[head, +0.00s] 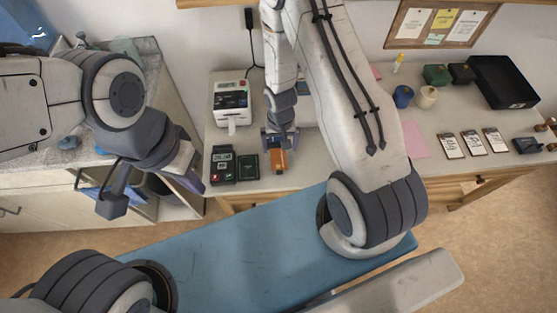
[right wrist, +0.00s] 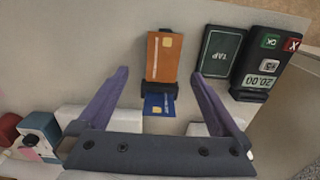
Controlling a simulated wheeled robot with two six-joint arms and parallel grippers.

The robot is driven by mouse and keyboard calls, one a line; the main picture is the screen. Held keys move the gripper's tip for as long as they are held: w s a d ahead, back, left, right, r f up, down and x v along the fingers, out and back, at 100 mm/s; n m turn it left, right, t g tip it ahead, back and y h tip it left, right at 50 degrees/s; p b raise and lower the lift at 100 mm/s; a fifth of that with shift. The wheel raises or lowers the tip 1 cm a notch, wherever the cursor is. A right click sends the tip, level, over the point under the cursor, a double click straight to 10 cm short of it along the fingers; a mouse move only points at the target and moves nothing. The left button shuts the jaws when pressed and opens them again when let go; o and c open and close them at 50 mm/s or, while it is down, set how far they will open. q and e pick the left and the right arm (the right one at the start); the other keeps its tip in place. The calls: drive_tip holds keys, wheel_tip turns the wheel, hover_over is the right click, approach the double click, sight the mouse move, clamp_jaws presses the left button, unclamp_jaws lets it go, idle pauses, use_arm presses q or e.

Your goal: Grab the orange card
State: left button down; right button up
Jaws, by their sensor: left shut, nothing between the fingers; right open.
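The orange card (right wrist: 164,53) stands out of a small black holder (right wrist: 159,89) in the right wrist view, with a gold chip on its face. A blue card (right wrist: 159,106) shows at the holder's near side. In the head view the orange card (head: 279,160) is near the counter's front edge, partly hidden by my right gripper (head: 280,139). My right gripper (right wrist: 159,75) is open, its purple fingers either side of the holder and card, apart from them. My left gripper (head: 188,176) is shut and empty, left of the counter.
A black TAP reader (right wrist: 222,54) and a payment terminal (right wrist: 265,64) stand close beside the card, on the right in the wrist view. A white printer (head: 231,98) stands behind them in the head view.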

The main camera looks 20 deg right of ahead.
sight(278, 159)
drive_tip(key=shift+a+f+b, duration=0.15)
drive_tip(key=shift+f+b, duration=1.1)
drive_tip(key=shift+f, duration=0.15)
drive_tip(key=shift+a+f+b, duration=0.1)
drive_tip(key=shift+f+b, duration=1.1)
drive_tip(key=shift+f, duration=0.15)
drive_tip(key=shift+r, duration=0.1)
drive_tip(key=c, duration=1.4)
drive_tip(key=shift+o, duration=0.2)
drive_tip(key=shift+r, duration=0.1)
